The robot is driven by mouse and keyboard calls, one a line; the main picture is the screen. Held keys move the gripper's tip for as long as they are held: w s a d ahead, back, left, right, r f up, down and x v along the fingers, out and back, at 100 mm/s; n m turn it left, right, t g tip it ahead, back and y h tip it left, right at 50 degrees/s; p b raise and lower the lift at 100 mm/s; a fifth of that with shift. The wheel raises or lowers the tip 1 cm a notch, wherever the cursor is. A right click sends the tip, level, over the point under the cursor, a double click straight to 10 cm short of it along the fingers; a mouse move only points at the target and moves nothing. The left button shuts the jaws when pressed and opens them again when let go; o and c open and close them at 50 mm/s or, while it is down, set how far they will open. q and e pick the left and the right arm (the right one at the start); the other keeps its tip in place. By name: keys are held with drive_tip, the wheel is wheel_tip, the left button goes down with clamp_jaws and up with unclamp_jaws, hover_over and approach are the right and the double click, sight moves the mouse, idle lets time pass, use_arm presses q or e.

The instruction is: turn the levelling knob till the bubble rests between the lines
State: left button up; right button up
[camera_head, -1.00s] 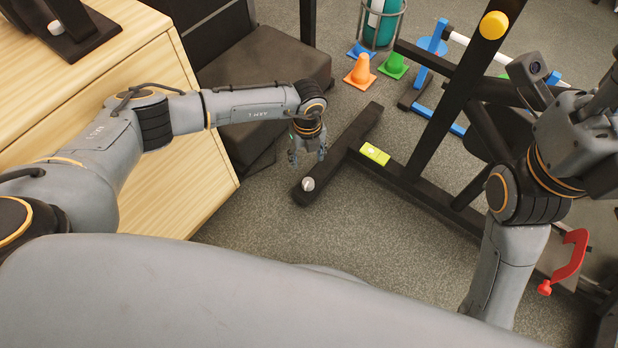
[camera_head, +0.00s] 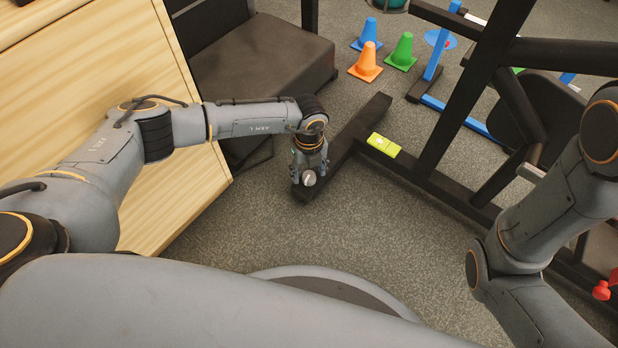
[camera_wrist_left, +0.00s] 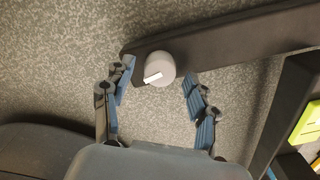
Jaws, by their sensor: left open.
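The levelling knob (camera_head: 309,179) is a pale grey round cap with a white mark, at the near end of a black foot beam. In the left wrist view the knob (camera_wrist_left: 160,66) sits between the fingertips. My left gripper (camera_head: 310,169) is open, its blue-padded fingers (camera_wrist_left: 159,76) on either side of the knob; I see gaps and cannot tell any contact. The yellow-green level (camera_head: 382,145) lies on the black frame, with a small pale spot; its bubble and lines are too small to read. Part of it shows in the left wrist view (camera_wrist_left: 306,124). My right gripper is out of view.
A wooden cabinet (camera_head: 90,75) stands left and a dark padded bench (camera_head: 260,65) behind my left arm. Black frame bars (camera_head: 480,75) rise on the right. Orange (camera_head: 367,64), green (camera_head: 402,52) and blue (camera_head: 369,34) cones stand behind. Carpet in front is clear.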

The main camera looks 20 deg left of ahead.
use_arm(q)
drive_tip(key=shift+f, duration=0.4)
drive_tip(key=c, duration=1.1)
drive_tip(key=shift+c, duration=0.2)
drive_tip(key=shift+r, duration=0.1)
